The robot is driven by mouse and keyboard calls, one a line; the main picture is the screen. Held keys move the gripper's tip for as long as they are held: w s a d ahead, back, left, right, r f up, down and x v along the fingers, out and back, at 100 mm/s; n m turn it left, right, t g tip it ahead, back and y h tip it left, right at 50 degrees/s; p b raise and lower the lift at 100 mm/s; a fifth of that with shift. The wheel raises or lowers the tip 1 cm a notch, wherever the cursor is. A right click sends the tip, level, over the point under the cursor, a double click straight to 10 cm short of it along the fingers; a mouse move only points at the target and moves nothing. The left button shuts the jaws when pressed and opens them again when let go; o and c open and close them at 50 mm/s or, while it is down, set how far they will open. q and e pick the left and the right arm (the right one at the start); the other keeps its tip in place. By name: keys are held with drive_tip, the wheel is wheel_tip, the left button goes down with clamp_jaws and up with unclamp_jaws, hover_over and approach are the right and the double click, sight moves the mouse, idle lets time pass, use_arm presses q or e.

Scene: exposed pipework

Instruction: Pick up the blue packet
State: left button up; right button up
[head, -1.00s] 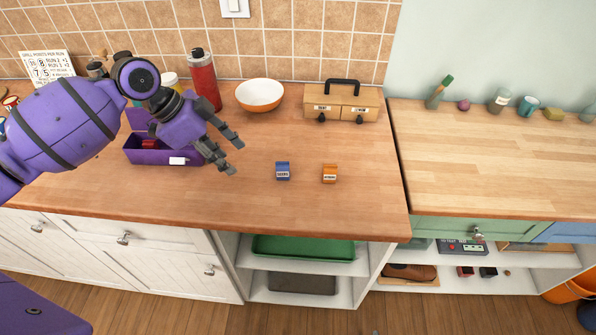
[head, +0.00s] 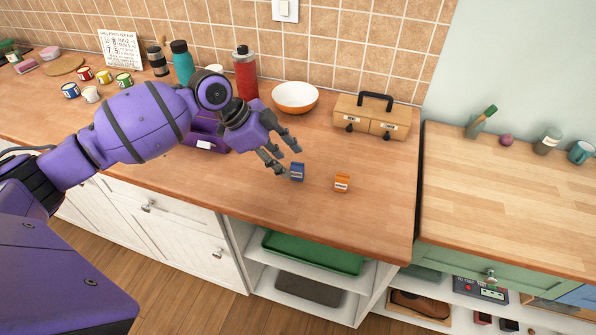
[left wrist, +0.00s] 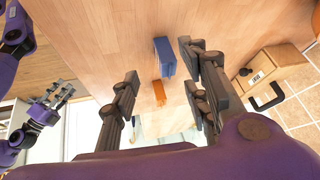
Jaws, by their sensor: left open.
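The blue packet (head: 297,172) stands upright on the wooden counter, with a pale label on its front. It also shows in the left wrist view (left wrist: 165,56), in line with the gap between my fingers. My left gripper (head: 289,160) is open and empty, just behind and to the left of the packet in the head view. I cannot tell whether a finger touches it. In the left wrist view the fingers (left wrist: 161,66) are spread wide. My right gripper (left wrist: 57,97) shows small at the left of that view, away from the packet; its jaw state is unclear.
An orange packet (head: 342,183) stands just right of the blue one. A wooden box with a black handle (head: 371,117), a white-and-orange bowl (head: 295,98) and a red bottle (head: 245,75) stand behind. A purple box (head: 206,136) is left. The counter front is clear.

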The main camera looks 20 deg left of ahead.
sight(293, 166)
use_arm(q)
drive_tip(key=x, duration=0.5)
drive_tip(key=shift+w, duration=0.4)
drive_tip(key=shift+c, duration=0.5)
drive_tip(key=c, duration=0.9)
